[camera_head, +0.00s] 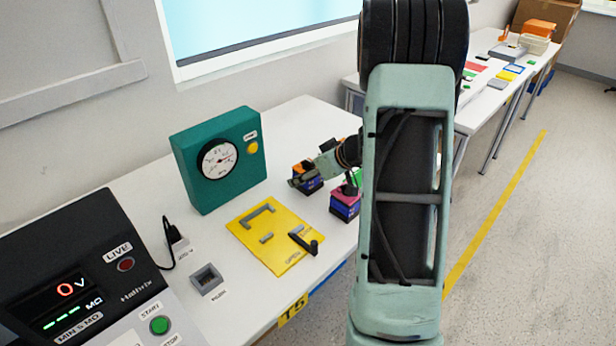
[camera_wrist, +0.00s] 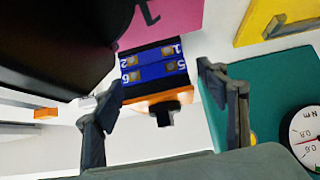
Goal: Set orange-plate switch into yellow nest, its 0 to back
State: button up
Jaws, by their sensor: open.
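The orange-plate switch (camera_head: 309,186) stands on the white table to the right of the yellow nest (camera_head: 248,228). In the wrist view its blue and black body (camera_wrist: 152,72) shows terminals marked 1, 2, 5 and 6, with the orange plate edge and a black knob below. The 0 mark on its plate is not visible. My gripper (camera_wrist: 163,88) is open, with one finger on each side of the switch and visible gaps between. In the head view my gripper partly covers the switch. The yellow nest has grey raised corner and bar pieces and a dark lever at its front right.
A magenta-plate switch (camera_head: 345,207) stands close to the right, with a green part (camera_head: 357,178) behind it, partly hidden by my arm. A teal gauge box (camera_head: 190,170) stands behind the nest. A grey socket (camera_head: 206,279) and a black meter (camera_head: 75,260) are at left.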

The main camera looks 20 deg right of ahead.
jog(key=c, duration=1.4)
jog(key=shift+r, duration=0.1)
